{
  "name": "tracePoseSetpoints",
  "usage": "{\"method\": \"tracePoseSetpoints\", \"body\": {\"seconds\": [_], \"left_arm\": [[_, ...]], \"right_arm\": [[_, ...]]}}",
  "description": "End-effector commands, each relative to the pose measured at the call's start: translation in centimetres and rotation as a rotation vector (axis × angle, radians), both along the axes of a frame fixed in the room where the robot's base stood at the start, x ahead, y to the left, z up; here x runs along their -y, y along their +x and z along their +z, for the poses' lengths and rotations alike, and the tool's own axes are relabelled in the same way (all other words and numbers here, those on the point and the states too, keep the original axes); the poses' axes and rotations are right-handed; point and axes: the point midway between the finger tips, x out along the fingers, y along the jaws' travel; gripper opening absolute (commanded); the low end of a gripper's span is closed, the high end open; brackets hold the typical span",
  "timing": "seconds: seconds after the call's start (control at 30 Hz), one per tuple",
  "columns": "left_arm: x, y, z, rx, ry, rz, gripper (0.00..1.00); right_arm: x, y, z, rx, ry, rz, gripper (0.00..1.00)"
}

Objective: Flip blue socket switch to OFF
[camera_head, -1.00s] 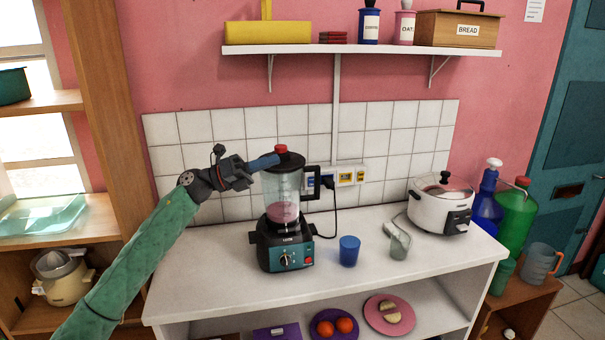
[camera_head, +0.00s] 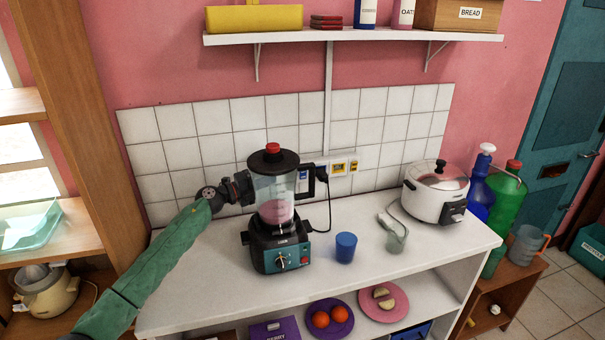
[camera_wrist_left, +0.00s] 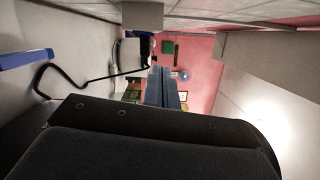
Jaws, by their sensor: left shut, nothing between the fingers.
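The blue socket switch (camera_head: 303,175) is on the wall panel behind the blender, in the head view. It is partly hidden by the blender jar and handle, and I cannot tell its position. My left gripper (camera_head: 243,187) is at the left of the blender jar, close to the tiled wall. Its fingers are hidden behind the jar in the head view. In the left wrist view the blue fingers (camera_wrist_left: 164,87) are together, shut and empty. My right gripper is not in view.
The blender (camera_head: 279,210) stands between the camera and the sockets. Yellow-marked sockets (camera_head: 340,168) and a black plug with its cable (camera_head: 322,173) are to the right. A blue cup (camera_head: 346,247), a glass (camera_head: 396,240) and a rice cooker (camera_head: 437,195) stand on the white counter (camera_head: 205,280).

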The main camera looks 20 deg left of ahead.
Motion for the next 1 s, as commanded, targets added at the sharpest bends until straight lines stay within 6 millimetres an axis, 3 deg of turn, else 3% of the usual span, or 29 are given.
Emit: {"method": "tracePoseSetpoints", "body": {"seconds": [0.03,0.17,0.63,1.0], "left_arm": [[0.1,0.0,-1.1,-0.022,-0.011,0.003,0.0],[0.2,0.0,-2.3,-0.05,-0.029,0.008,0.0],[0.7,0.4,-2.2,-0.052,-0.031,0.008,0.0],[3.9,4.1,-1.8,-0.052,-0.032,0.009,0.0]], "right_arm": [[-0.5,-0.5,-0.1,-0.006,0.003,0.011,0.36],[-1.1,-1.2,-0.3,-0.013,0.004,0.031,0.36],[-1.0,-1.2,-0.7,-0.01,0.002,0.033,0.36],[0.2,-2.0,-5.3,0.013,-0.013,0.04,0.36]]}}
